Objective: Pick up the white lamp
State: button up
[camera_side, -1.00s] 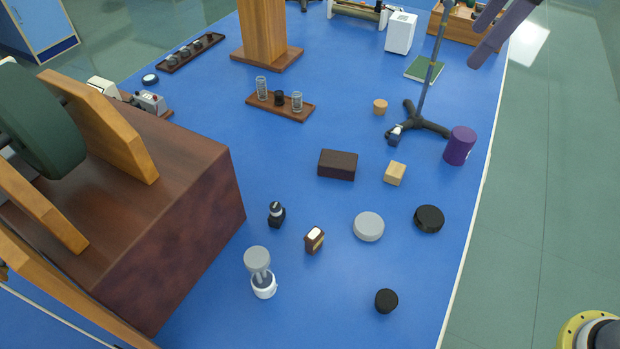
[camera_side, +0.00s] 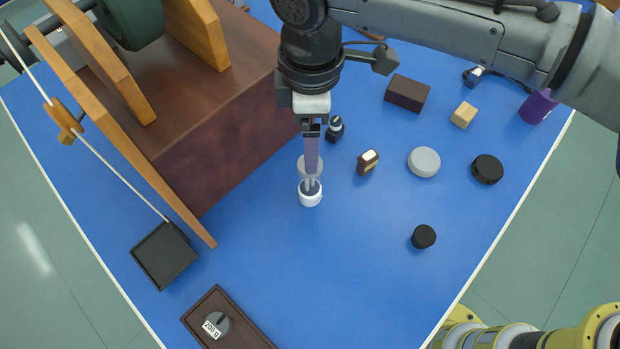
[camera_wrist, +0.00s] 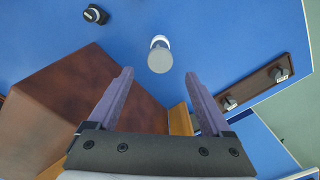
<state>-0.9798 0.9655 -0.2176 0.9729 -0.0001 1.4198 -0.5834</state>
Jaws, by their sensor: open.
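The white lamp (camera_side: 311,198) stands upright on the blue table, with a white round base and a grey round head. My gripper (camera_side: 311,176) points down directly over it in the side view, and its purple fingers partly cover the lamp's head. In the wrist view the lamp (camera_wrist: 160,58) shows just past my fingertips (camera_wrist: 159,72), centred between them with a gap on each side. My gripper is open and holds nothing.
A large brown block (camera_side: 225,150) with wooden uprights stands close on the left. A small black-and-white item (camera_side: 335,130) and a brown bottle-like item (camera_side: 367,162) are near the lamp. A grey disc (camera_side: 424,162) and black disc (camera_side: 487,169) lie right.

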aim_at(309, 176)
notch_tip(309, 176, down, 12)
jog(key=shift+f, duration=0.1)
jog(key=shift+a, duration=0.1)
grip_shut()
dwell(0.7)
